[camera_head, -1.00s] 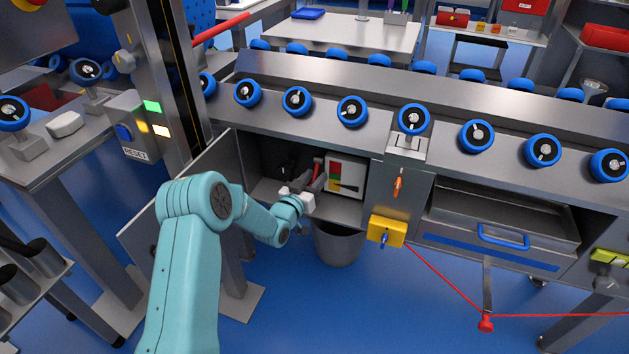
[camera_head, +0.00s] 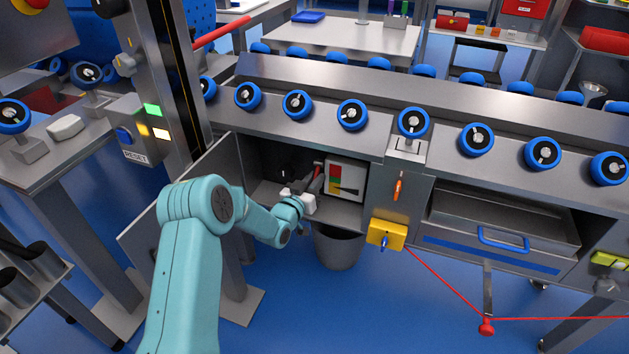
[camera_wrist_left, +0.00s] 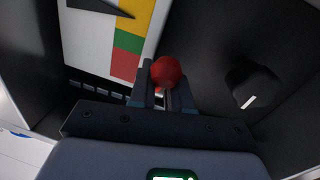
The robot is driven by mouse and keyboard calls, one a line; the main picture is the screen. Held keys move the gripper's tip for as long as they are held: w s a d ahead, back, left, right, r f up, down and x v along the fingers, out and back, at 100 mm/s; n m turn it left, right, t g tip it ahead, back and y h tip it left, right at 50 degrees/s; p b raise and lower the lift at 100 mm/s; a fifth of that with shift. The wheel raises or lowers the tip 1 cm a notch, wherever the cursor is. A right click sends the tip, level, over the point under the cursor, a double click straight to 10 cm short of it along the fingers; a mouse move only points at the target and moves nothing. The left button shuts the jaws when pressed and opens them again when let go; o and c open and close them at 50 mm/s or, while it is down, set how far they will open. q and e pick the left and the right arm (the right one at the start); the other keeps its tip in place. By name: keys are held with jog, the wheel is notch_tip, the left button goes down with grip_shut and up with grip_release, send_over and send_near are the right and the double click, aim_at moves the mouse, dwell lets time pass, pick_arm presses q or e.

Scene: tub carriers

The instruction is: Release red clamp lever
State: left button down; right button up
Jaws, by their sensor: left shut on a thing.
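The red clamp lever shows in the left wrist view as a round red knob (camera_wrist_left: 166,72) between my left gripper's fingers. My left gripper (camera_wrist_left: 160,88) is shut on it. In the head view my left gripper (camera_head: 313,183) reaches into the open compartment under the roller table, and only a small red part of the lever (camera_head: 318,170) shows beside it. The lever's base is hidden by the gripper. A white gauge box (camera_head: 345,178) with red, green and yellow bands stands just right of the gripper. My right gripper is not in view.
The compartment's grey door (camera_head: 150,210) stands open at the left of my arm. A dark round knob (camera_wrist_left: 253,85) sits on the compartment wall. A grey bin (camera_head: 338,248) stands below. A yellow box (camera_head: 387,233) with a red cord hangs to the right.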

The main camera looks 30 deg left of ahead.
pick_arm(q)
jog(key=shift+s+d+f+g, duration=0.1)
jog(key=shift+d+f+g, duration=0.1)
jog(key=shift+g, duration=0.1)
jog(key=shift+s+r+g+p, duration=0.2)
jog(key=shift+r+g+p, duration=0.35)
jog(key=shift+p, duration=0.65)
jog(key=g+p, duration=0.1)
jog(key=p, duration=0.1)
jog(key=r+g+p, duration=0.1)
jog(key=g+p, duration=0.1)
jog(key=p, duration=0.1)
jog(key=s+r+g+h+p, duration=0.1)
jog(key=g+p, duration=0.1)
jog(key=shift+d+n+g, duration=0.2)
jog(key=shift+n+g, duration=0.05)
jog(key=shift+n, duration=0.15)
jog(key=shift+s+f+g+p, duration=0.1)
jog(key=shift+g+p, duration=0.4)
jog(key=shift+p, duration=0.5)
jog(key=c, duration=1.2)
grip_release()
jog(key=shift+o, duration=0.2)
jog(key=shift+a, duration=0.1)
jog(key=shift+r, duration=0.2)
